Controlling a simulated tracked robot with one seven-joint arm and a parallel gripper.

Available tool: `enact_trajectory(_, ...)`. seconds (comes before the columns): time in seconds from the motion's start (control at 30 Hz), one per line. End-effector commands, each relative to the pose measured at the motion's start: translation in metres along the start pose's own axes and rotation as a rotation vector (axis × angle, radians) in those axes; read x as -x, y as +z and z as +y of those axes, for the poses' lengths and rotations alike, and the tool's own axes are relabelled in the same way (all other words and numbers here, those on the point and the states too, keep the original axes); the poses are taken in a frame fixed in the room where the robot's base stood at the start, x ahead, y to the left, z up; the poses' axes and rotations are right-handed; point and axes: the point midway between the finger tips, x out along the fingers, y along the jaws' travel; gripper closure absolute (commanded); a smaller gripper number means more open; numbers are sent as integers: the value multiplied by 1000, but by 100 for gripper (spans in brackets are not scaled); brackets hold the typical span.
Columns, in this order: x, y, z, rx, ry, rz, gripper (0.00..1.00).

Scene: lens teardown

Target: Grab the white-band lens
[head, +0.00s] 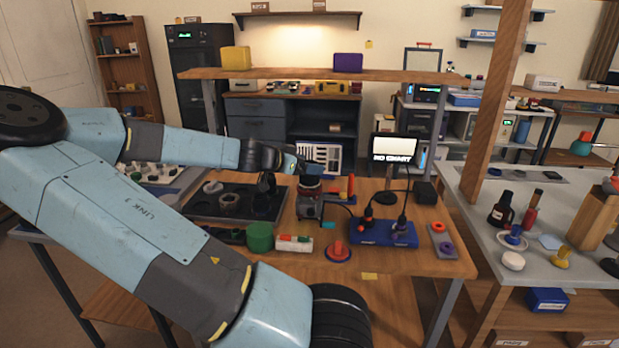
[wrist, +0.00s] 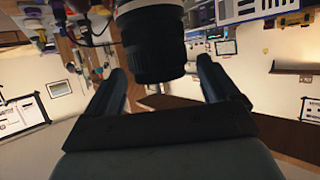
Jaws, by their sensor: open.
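A black lens (wrist: 155,52) with a ribbed grip and a pale band at the picture's top edge shows close up in the wrist view. My gripper (wrist: 162,72) is open, with one dark finger on each side of the lens and visible gaps on both sides. The fingers do not appear to touch it. In the head view my gripper (head: 272,166) is above the workbench, beside a dark-topped upright thing with a light ring (head: 309,187) and red parts; I cannot tell for sure that this is the same lens. The lens's far end is cut off in the wrist view.
A black tray (head: 275,214) with round parts lies left of the upright thing. A green cylinder (head: 259,237), a red knobbed piece (head: 338,251) and a blue block with cables (head: 383,234) stand near the bench front. A small screen (head: 394,147) is behind.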

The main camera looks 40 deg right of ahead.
Motion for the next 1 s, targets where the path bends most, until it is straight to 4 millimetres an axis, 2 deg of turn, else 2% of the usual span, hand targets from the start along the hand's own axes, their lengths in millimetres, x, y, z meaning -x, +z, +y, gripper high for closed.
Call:
enact_trajectory(0.2, -15, 0, -1, 1, -1, 1, 12)
enact_trajectory(0.47, -16, 1, -1, 1, -2, 0, 12)
enact_trajectory(1.0, -16, 0, -1, 1, -2, 0, 63)
